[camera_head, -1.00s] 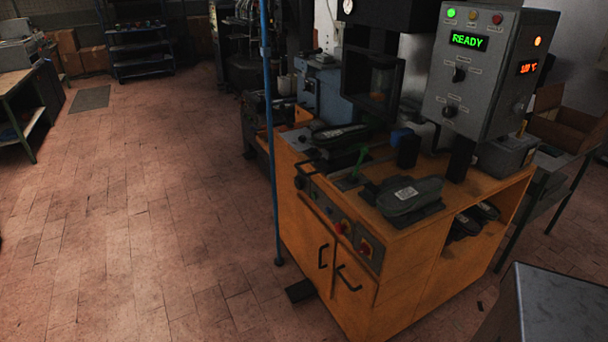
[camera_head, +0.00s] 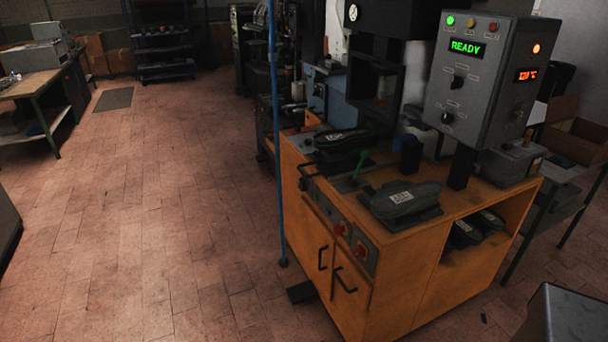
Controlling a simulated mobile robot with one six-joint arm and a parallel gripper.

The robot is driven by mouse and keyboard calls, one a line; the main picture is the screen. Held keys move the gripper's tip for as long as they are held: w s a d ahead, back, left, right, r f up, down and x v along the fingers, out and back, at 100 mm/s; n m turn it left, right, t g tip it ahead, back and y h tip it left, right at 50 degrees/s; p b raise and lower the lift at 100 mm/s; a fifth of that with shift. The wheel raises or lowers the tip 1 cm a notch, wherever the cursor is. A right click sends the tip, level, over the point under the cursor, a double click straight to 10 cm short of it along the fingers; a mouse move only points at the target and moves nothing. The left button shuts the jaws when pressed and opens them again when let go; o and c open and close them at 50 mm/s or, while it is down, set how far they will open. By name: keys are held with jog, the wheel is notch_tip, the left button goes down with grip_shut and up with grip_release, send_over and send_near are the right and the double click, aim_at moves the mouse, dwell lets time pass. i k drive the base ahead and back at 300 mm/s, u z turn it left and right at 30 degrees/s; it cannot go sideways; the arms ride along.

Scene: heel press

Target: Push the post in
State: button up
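A heel press stands on an orange cabinet (camera_head: 400,285) right of centre. Its dark frame (camera_head: 386,50) rises at the back, partly cut off by the top edge. A green-topped lever (camera_head: 361,163) stands upright on the cabinet top. A short dark-blue and black upright piece (camera_head: 407,152) stands behind it. A thin blue upright pole (camera_head: 276,130) stands in front of the cabinet's left side. I cannot tell which of these is the post. The grey control box (camera_head: 478,85) shows a green READY display. My gripper is not in view.
Dark shoe-shaped forms (camera_head: 402,200) lie on the cabinet top and on its open shelf. A grey metal box edge (camera_head: 565,315) is at the bottom right. A workbench (camera_head: 45,90) stands far left. The tiled floor (camera_head: 160,200) left of the pole is clear.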

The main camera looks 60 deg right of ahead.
aim_at(334, 165)
jog(key=z, duration=0.15)
jog(key=i, duration=0.95)
jog(key=u, duration=0.1)
